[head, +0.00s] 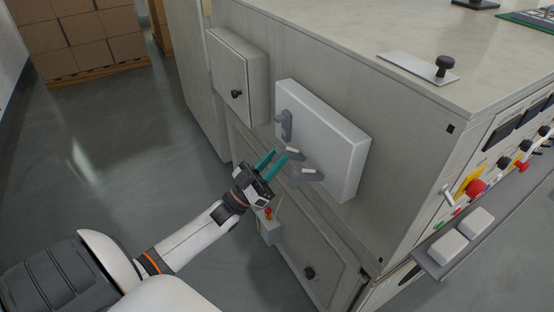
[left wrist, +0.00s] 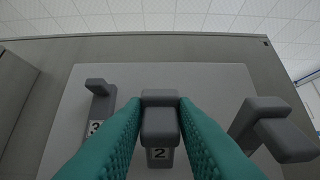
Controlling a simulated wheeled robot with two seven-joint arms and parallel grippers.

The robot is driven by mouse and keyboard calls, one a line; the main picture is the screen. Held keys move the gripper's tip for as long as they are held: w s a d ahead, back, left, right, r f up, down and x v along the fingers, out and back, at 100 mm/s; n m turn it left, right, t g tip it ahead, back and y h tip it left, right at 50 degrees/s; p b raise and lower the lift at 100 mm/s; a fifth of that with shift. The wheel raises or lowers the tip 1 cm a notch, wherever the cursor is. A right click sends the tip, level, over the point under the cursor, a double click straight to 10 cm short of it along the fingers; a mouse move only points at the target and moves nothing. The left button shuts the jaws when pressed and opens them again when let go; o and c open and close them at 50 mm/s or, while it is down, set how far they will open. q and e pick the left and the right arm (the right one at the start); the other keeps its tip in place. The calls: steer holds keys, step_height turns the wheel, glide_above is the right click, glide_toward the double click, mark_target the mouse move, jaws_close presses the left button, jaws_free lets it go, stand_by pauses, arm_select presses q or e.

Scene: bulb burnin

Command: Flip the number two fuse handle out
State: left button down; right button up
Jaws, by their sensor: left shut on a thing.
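The pale fuse box (head: 335,140) is on the side of the large cabinet and carries a row of three grey handles. The number two fuse handle (head: 293,153) is the middle one and sticks out from the box; in the left wrist view (left wrist: 160,122) its label "2" shows below the grip. My left gripper (head: 274,165), with teal fingers, is shut on this handle, one finger on each side. The number 3 handle (head: 285,126) lies close against the box. The third handle (head: 306,176) juts outward on the other side; its label is hidden. My right gripper is out of view.
A closed grey box (head: 238,78) with a black knob is beside the fuse box. A small box with a red button (head: 268,214) is below my gripper. A control panel with a red button (head: 476,187) is around the corner at right. Open floor lies left.

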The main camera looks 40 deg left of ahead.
arm_select(q)
steer(key=shift+s+f, duration=0.1)
steer(key=shift+f, duration=0.9)
steer(key=c, duration=1.4)
jaws_free()
steer(key=shift+d, duration=0.1)
steer(key=shift+o, duration=0.6)
steer(key=shift+w, duration=0.3)
steer(key=shift+s, duration=0.15)
steer(key=b+v, duration=0.1)
steer(key=v, duration=0.6)
steer(key=shift+b, duration=0.4)
